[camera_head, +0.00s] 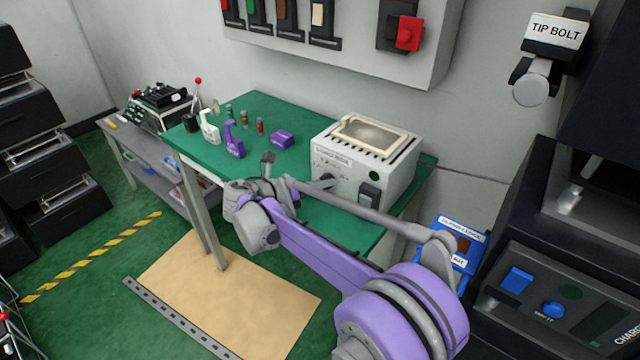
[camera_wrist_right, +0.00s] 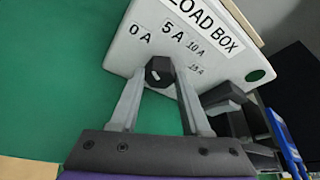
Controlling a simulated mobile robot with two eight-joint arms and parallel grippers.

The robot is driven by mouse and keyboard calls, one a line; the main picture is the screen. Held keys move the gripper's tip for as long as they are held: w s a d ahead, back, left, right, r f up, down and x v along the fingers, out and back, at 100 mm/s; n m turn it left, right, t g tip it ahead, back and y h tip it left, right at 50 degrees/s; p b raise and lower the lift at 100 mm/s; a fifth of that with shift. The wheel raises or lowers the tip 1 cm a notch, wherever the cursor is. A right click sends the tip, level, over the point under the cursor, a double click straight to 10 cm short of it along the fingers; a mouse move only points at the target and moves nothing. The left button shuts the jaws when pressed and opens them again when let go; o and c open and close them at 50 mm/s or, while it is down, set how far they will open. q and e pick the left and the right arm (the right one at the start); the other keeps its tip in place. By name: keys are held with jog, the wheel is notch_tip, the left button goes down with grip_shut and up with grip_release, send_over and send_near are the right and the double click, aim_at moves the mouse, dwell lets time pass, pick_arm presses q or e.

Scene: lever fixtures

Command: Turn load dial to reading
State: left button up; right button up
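The load box (camera_head: 350,158) is a light box with vents on top, standing on the green bench. In the right wrist view its front (camera_wrist_right: 150,45) carries the labels 0 A, 5 A, 10 A and a small, blurred 15 A. The load dial (camera_wrist_right: 160,72) is a dark faceted knob below these labels. A short pale mark shows on it, but I cannot tell which reading it points to. My right gripper (camera_wrist_right: 161,76) has one finger on each side of the knob, with no clear gap. In the head view the right fingertips (camera_head: 327,181) meet the box front. My left gripper is out of view.
The green bench (camera_head: 265,110) holds spray bottles (camera_head: 233,140), small vials and a purple block (camera_head: 282,139). A dark switch (camera_head: 369,194) sits beside the dial on the box. A wall panel (camera_head: 335,45) hangs above; a dark charger cabinet (camera_head: 560,290) stands right.

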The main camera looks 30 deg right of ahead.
jog(key=o, duration=0.3)
jog(key=p+v, duration=0.1)
jog(key=v, duration=0.9)
jog(key=shift+s+a+r, duration=0.15)
jog(key=shift+a, duration=0.2)
